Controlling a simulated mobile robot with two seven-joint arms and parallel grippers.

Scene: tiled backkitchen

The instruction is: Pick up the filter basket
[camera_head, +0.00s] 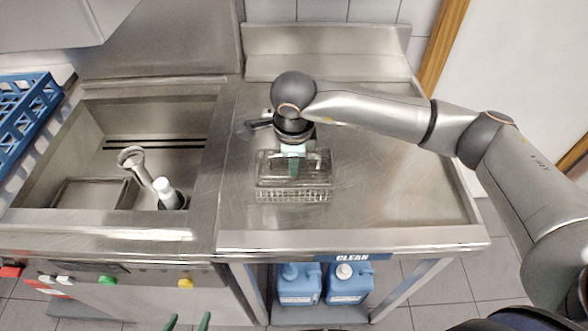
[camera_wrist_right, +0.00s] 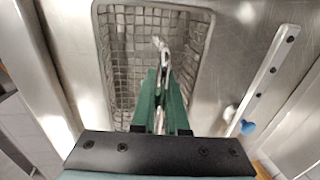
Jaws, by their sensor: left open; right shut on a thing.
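The filter basket (camera_head: 293,195), a wire-mesh box with a metal rim, is at the middle of the steel counter. I cannot tell whether it rests on the surface or is slightly raised. My right gripper (camera_head: 294,167) comes down over it, with green fingers shut on its metal handle. In the right wrist view the mesh basket (camera_wrist_right: 125,60) lies around and beyond the fingers (camera_wrist_right: 161,90), and part of the metal handle (camera_wrist_right: 162,48) shows between their tips. My left gripper (camera_head: 188,322) shows only its two green fingertips, apart and empty, at the bottom edge.
The steel counter (camera_head: 390,190) is clear around the basket. A sink (camera_head: 100,130) with a tap-like fitting (camera_head: 140,165) is at the left. A blue rack (camera_head: 22,105) stands at the far left. Blue canisters (camera_head: 298,285) stand below the counter.

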